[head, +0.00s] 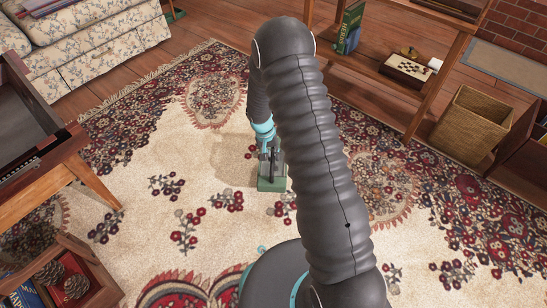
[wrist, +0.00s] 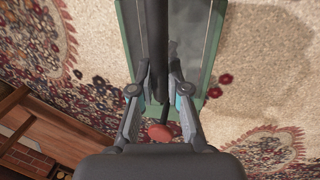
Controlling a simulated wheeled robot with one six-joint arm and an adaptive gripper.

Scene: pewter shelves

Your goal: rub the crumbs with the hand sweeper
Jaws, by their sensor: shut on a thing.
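The hand sweeper is a green-edged box with a grey top (wrist: 198,38) and a dark handle, seen close in the wrist view. In the head view its green body (head: 271,184) is on or just above the patterned rug, partly behind my arm. My gripper (wrist: 165,88) is shut on the sweeper's dark handle; it also shows in the head view (head: 268,150). I cannot make out crumbs apart from the rug's floral pattern, and the sweeper and arm hide part of the rug.
The rug (head: 150,215) is open left of the sweeper. A wooden table (head: 50,165) stands at left, a crate with pine cones (head: 100,270) at lower left. A wooden shelf (head: 385,75), a wicker basket (head: 470,125) and a floral sofa (head: 95,45) stand around the rug.

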